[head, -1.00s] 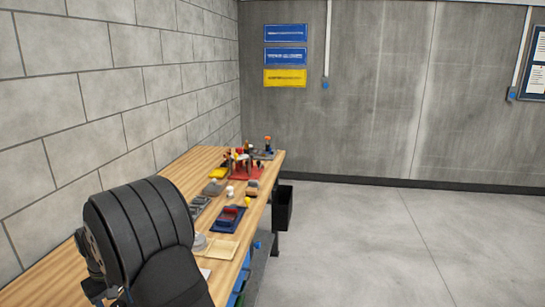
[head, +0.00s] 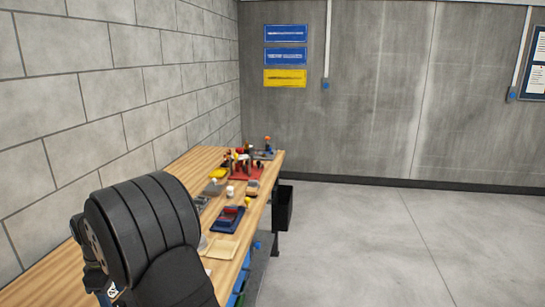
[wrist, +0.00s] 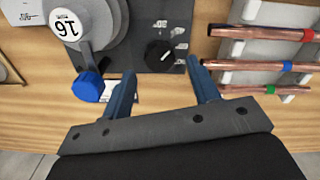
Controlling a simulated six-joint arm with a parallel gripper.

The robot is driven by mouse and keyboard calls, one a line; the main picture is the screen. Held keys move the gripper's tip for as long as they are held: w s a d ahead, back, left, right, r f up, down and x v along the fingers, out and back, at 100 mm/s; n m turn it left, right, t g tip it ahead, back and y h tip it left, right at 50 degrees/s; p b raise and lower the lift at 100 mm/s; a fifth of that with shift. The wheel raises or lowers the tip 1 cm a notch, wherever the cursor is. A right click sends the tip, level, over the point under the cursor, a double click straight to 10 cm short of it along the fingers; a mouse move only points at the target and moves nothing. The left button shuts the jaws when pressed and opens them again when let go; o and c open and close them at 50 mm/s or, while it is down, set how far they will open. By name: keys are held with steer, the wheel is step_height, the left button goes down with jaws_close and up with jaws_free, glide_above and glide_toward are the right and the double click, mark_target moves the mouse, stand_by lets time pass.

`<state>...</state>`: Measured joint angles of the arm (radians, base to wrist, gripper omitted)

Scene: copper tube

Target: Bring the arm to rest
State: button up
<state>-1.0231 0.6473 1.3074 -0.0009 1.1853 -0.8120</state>
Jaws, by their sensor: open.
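My gripper (wrist: 160,92) shows in the wrist view with its two blue fingers spread apart and nothing between them. It is above the wooden workbench (wrist: 30,115), just short of a grey plate (wrist: 168,22) with a black knob (wrist: 159,54). In the head view my dark arm covers the near part of the workbench (head: 45,283), and the gripper's fingers cannot be made out there.
A round grey tool marked 16 (wrist: 64,26) with a blue-ended handle (wrist: 88,87) lies left of the fingers. Copper tubes (wrist: 262,65) with coloured bands lie on a white rack at right. Fittings stand farther along the bench; the floor (head: 400,245) is clear.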

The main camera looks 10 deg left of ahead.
steer(key=shift+r, duration=2.65)
steer(key=o, duration=1)
steer(key=s+a+r+n, duration=0.3)
steer(key=s+r+n, duration=0.1)
steer(key=s+n, duration=0.4)
steer(key=s+a+r+n, duration=0.2)
steer(key=s+r+n, duration=0.3)
steer(key=s+n, duration=0.2)
step_height(320, 180, down, 10)
steer(key=shift+a+r, duration=0.15)
steer(key=shift+r, duration=0.1)
step_height(320, 180, up, 10)
